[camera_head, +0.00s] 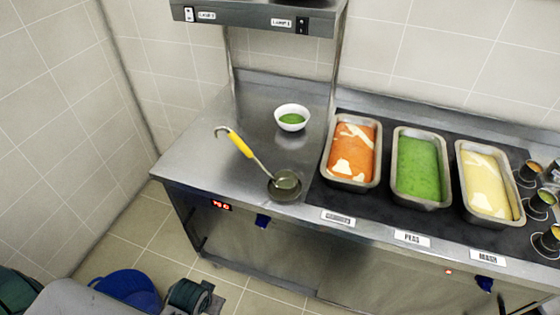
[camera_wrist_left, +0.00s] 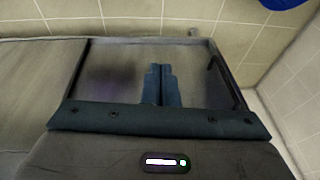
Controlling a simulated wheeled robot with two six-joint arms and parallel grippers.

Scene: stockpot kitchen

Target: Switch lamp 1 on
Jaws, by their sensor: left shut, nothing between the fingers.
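Two lamp switches are on the front edge of the overhead metal shelf (camera_head: 250,17) in the head view. The left switch (camera_head: 189,14) is a white plate beside a label (camera_head: 206,15). The right switch (camera_head: 302,25) is dark, with a label (camera_head: 282,22) to its left. The label digits are too small to read surely. My left gripper (camera_wrist_left: 160,70) shows in the left wrist view with its two dark fingers together, empty, and far from the switches. My left arm shows at the lower left of the head view. My right gripper is not in view.
The steel counter (camera_head: 200,150) holds a white bowl (camera_head: 292,118), a ladle with a yellow handle (camera_head: 240,143), and trays of orange (camera_head: 351,152), green (camera_head: 419,167) and pale food (camera_head: 485,181). A blue bin (camera_head: 130,287) stands on the floor at lower left.

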